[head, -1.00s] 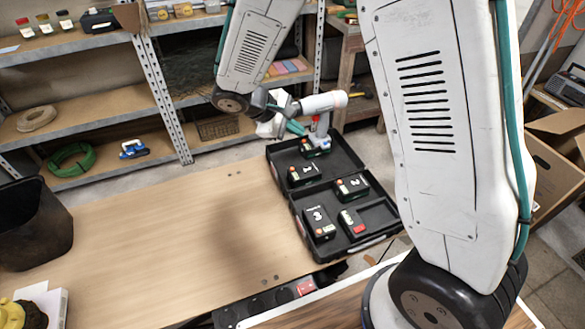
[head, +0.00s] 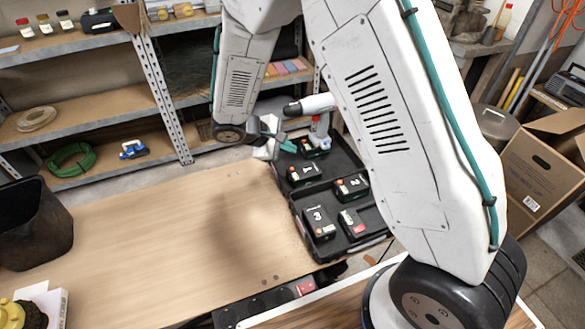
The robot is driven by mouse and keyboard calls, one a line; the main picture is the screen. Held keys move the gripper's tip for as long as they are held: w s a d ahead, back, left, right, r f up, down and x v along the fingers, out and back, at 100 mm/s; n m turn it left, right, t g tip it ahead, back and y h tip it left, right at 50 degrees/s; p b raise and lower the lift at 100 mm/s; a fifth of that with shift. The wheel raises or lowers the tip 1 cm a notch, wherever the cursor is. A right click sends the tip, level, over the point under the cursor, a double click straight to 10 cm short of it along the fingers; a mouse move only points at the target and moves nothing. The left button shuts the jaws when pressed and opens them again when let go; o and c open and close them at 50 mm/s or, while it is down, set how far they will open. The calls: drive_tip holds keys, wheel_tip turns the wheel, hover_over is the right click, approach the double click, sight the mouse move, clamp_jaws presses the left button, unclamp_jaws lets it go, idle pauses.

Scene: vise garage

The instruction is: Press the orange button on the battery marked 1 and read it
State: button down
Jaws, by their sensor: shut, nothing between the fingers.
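The battery marked 1 (head: 304,174) is a dark block with a white numeral, in the upper left part of the open black case (head: 372,215). My gripper (head: 287,147) shows small at the case's far left edge, a little above and left of battery 1 in the picture. It is shut and empty. I cannot tell its height over the case or any contact.
Batteries marked 2 (head: 351,187) and 3 (head: 319,222) and another battery (head: 353,223) lie in the case. A drill (head: 315,148) lies behind battery 1. The workbench (head: 170,235) is clear left of the case. A black bin (head: 32,225) stands far left.

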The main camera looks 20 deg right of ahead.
sight(288, 171)
drive_tip(key=shift+f, duration=2.35)
drive_tip(key=shift+f, duration=0.15)
drive_tip(key=shift+f, duration=0.25)
drive_tip(key=shift+f, duration=0.45)
idle(0.7)
drive_tip(key=shift+r, duration=0.85)
drive_tip(key=shift+r, duration=0.1)
drive_tip(key=shift+r, duration=2.4)
